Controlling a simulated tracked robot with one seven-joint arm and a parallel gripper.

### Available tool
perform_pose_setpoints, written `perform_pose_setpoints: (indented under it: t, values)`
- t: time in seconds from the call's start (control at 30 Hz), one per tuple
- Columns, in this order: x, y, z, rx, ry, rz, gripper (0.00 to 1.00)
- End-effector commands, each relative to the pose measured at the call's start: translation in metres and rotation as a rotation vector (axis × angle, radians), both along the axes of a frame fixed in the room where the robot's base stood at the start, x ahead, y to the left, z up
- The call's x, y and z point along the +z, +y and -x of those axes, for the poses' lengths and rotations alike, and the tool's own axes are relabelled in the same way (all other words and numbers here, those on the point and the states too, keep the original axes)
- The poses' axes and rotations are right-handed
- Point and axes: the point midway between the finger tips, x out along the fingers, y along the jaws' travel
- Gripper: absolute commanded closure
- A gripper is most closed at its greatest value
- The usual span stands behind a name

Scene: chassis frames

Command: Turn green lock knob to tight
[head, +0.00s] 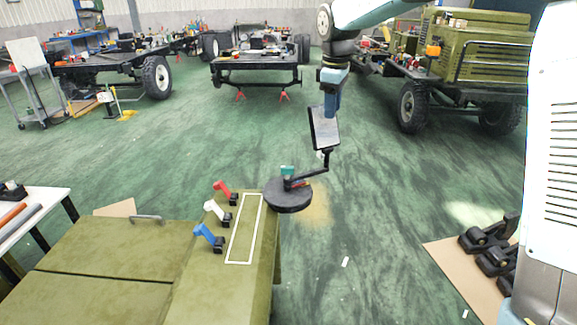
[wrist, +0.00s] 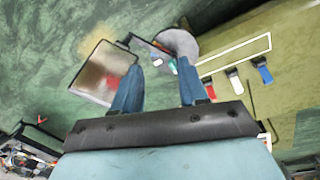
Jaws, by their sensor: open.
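The green lock knob (head: 287,171) is a small green piece on top of a dark round disc (head: 290,196) at the far right corner of an olive cabinet. A jointed black arm runs from the disc to a rectangular mirror (head: 325,129). In the wrist view the knob (wrist: 173,66) is small and lies between the fingers, nearer the right one; the mirror (wrist: 103,75) is beyond the left finger. My gripper (wrist: 160,66) is open and empty, with blue fingers. In the head view my gripper (head: 332,105) is above the mirror, partly overlapping it. The knob's marking is too small to read.
Red (head: 224,190), white (head: 217,212) and blue (head: 209,236) levers stand on the olive cabinet (head: 120,255), left of a white outlined rectangle. Black parts lie on a brown mat (head: 455,250) at right. Vehicle frames stand behind. Green floor beyond the cabinet is mostly clear.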

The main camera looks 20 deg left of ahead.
Motion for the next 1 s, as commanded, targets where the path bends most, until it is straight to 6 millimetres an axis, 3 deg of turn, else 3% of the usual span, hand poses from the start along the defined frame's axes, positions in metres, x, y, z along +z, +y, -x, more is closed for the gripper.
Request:
perform_pose_setpoints:
  t: [0.03,0.2,0.4,0.57,0.77,1.0]
  values:
    - [-0.013,0.020,-0.007,0.050,0.018,0.006,0.57]
    - [-0.050,0.074,-0.024,0.207,0.064,0.021,0.57]
    - [-0.084,0.119,-0.033,0.337,0.102,0.029,0.57]
    - [-0.097,0.135,-0.035,0.385,0.116,0.031,0.57]
    - [-0.112,0.137,-0.035,0.394,0.119,0.032,0.57]
    - [-0.151,0.137,-0.035,0.392,0.120,0.032,0.57]
